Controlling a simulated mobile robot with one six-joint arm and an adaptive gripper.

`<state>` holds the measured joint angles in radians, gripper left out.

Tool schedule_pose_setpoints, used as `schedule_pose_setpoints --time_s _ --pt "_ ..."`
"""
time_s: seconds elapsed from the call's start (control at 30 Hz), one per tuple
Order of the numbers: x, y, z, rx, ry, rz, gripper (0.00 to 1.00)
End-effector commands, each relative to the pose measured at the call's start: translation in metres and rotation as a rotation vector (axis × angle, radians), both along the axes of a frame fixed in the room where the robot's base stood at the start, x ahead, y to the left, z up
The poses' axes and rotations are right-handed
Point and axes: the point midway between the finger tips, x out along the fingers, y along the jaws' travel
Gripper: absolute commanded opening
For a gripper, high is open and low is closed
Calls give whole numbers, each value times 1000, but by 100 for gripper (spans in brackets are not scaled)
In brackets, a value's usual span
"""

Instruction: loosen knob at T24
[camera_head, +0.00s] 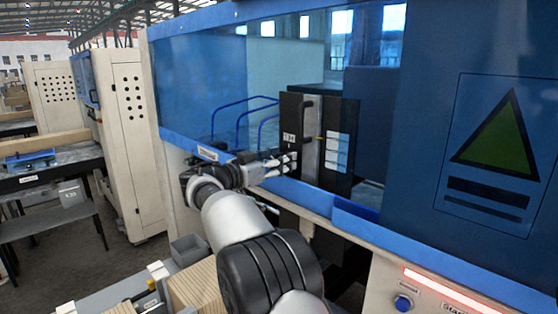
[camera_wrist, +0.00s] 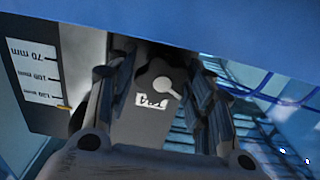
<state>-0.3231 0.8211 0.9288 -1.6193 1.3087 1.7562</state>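In the wrist view a dark lobed knob (camera_wrist: 160,72) with a pale grey pointer on it sits on a grey-black plate. Below it is a small white label (camera_wrist: 150,102) that appears upside down and seems to read T24. My gripper (camera_wrist: 163,78) is open, with one finger on each side of the knob in the picture. I see no clear contact, and the depth between fingertips and knob is hard to judge. In the head view my gripper (camera_head: 291,161) reaches through the machine's opening beside a black upright block (camera_head: 297,110); the knob cannot be made out there.
The machine's blue lower rail (camera_head: 290,190) runs under my wrist. Blue tubular bars (camera_head: 240,108) stand behind the opening. A blue panel (camera_head: 480,130) with a green triangle closes the right side.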

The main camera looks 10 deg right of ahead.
Motion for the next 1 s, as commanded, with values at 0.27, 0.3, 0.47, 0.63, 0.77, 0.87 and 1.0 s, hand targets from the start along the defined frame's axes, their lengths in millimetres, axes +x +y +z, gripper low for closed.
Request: schedule_pose_setpoints --time_s 0.27,0.3,0.47,0.63,0.77,0.87,1.0 --pt "0 0 0 0 0 0 26" --pt "0 0 0 0 0 0 24" --pt "0 0 0 0 0 0 15" --pt "0 0 -1 -37 53 0 15" --pt "1 1 -1 -111 162 0 15" --pt "2 1 0 -165 243 0 15" --pt "2 1 1 -213 316 0 15"
